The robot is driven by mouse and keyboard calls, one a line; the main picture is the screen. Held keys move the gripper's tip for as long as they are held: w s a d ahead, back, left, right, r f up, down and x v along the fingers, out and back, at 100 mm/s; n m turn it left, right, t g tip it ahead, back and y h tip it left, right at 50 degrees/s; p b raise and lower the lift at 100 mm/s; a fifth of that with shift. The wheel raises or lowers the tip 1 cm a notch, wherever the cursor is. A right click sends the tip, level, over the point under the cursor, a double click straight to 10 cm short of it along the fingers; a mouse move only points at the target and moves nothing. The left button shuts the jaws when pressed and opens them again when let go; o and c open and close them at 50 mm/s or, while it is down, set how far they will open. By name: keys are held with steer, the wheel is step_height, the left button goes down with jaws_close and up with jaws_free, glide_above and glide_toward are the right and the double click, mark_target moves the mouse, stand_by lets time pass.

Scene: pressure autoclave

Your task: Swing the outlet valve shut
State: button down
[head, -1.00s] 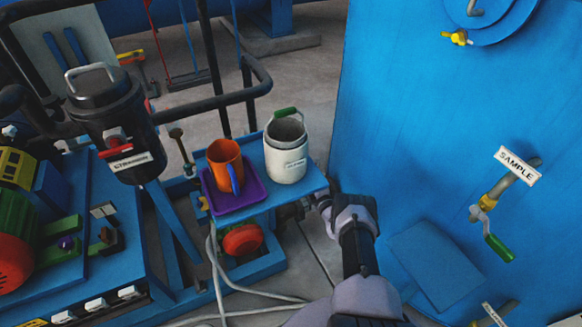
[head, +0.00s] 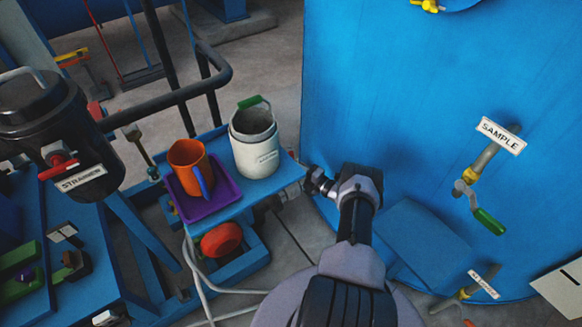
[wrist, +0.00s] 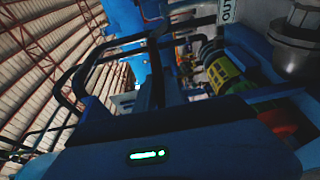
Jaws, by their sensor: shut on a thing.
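My gripper (head: 313,178) is at the right end of the small blue shelf, low beside the big blue tank. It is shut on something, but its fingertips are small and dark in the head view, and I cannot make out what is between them. In the wrist view a label beginning "OUT" (wrist: 228,10) shows at the top right, partly cut off. The outlet valve and its handle cannot be clearly made out in either view. A dark blue body with a green light (wrist: 148,155) fills the lower wrist view.
The blue shelf (head: 245,197) carries a purple tray (head: 210,212) with an orange mug (head: 189,168) and a white pail (head: 256,150). The blue tank (head: 400,110) is close on the right, with a SAMPLE valve's green handle (head: 489,221). A red wheel (head: 222,240) is under the shelf.

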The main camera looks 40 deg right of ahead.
steer(key=shift+d, duration=0.15)
steer(key=c, duration=1.4)
jaws_free()
steer(key=shift+c, duration=0.2)
steer(key=s+p, duration=0.2)
steer(key=s, duration=0.5)
steer(key=shift+s+d, duration=0.25)
steer(key=shift+d, duration=0.2)
